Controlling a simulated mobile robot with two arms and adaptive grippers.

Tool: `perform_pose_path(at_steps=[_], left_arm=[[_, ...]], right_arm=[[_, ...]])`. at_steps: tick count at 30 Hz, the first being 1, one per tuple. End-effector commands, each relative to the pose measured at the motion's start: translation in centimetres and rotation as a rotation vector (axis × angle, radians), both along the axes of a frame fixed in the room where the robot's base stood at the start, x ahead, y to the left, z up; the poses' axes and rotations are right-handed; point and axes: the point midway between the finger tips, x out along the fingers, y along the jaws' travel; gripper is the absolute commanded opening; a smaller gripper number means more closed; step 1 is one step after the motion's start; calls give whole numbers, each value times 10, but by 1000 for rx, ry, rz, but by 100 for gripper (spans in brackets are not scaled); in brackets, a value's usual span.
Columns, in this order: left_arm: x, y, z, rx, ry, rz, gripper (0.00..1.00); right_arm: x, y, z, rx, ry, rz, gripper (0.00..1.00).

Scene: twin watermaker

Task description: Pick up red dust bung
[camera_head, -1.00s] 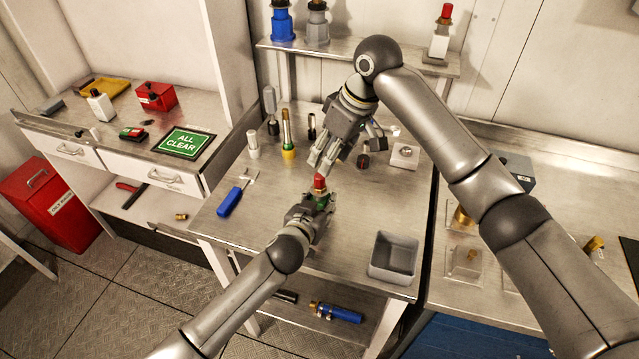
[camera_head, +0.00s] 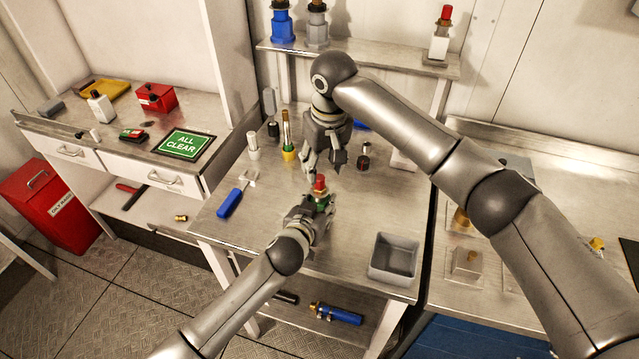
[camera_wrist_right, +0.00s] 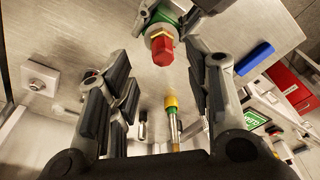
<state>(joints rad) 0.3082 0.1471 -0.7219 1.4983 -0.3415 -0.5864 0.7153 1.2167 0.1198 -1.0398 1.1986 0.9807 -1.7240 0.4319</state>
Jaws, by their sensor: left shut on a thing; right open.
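The red dust bung (camera_head: 320,184) is a small red hex cap with a brass-coloured band under it. It sits on top of a green fitting (camera_head: 321,200). My left gripper (camera_head: 318,207) is shut on the green fitting and holds it above the bench, bung upward. My right gripper (camera_head: 323,168) is open and empty just above the bung, pointing down. In the right wrist view the red bung (camera_wrist_right: 161,49) shows between the open fingers (camera_wrist_right: 158,65), near their tips, with a visible gap on each side.
On the steel bench (camera_head: 345,225) stand a yellow-and-green fitting (camera_head: 289,152), a white cylinder (camera_head: 253,146) and a small dark-red-and-black part (camera_head: 363,163). A grey bin (camera_head: 394,258) stands front right. The bench around the bin is clear.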

Motion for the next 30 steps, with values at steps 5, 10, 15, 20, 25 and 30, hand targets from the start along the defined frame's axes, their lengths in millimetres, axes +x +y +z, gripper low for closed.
perform_pose_path(at_steps=[5, 10, 15, 20, 25, 30], left_arm=[[0, 0, 0, 0, -1, 0, 3], [0, 0, 0, 0, -1, 0, 3], [0, 0, 0, 0, -1, 0, 3], [0, 0, 0, 0, -1, 0, 3], [0, 0, 0, 0, -1, 0, 3], [0, 0, 0, 0, -1, 0, 3]], right_arm=[[2, 3, -17, -1, 2, 1, 46], [7, 7, -41, 0, 1, 0, 46], [9, 7, -53, 1, 0, 0, 46], [9, 7, -53, 1, -1, 1, 46], [9, 7, -53, 1, -1, 1, 28], [9, 7, -52, 1, -1, 1, 10]])
